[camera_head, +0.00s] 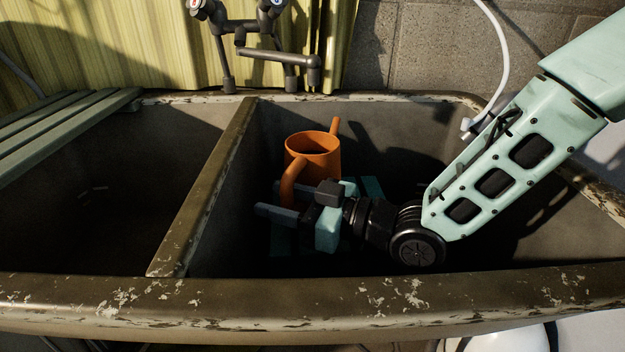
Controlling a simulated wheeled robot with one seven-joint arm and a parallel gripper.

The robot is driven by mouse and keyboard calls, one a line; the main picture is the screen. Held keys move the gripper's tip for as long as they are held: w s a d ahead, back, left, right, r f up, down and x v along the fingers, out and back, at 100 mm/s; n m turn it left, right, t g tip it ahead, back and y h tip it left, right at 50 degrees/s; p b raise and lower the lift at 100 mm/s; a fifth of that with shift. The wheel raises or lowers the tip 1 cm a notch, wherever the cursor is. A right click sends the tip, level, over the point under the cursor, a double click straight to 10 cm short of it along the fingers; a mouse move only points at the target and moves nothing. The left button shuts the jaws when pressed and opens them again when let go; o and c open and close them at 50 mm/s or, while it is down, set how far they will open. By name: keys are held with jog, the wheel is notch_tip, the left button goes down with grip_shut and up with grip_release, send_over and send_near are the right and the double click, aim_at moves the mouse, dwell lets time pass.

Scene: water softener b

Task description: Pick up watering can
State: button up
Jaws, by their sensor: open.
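The orange watering can (318,148) stands upright in the right basin of the sink. Its curved handle faces the front left, towards my gripper, and its spout points up at the back right. My gripper (268,199) reaches into the same basin from the right. Its dark fingers are open and point left, close to the can's handle. One finger appears behind the handle and the other in front of it. I cannot tell whether either finger touches the handle. The can's lower part is hidden behind my gripper.
A divider (205,190) separates the empty-looking left basin from the right one. The thick front rim (300,305) runs below my arm. A dark faucet (265,50) overhangs the back. Green slats (60,125) cover the far left corner. A pale hose (500,60) hangs at the back right.

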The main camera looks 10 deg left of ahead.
jog(key=shift+w+a, duration=0.1)
jog(key=shift+a, duration=0.4)
grip_shut()
jog(key=shift+r, duration=0.1)
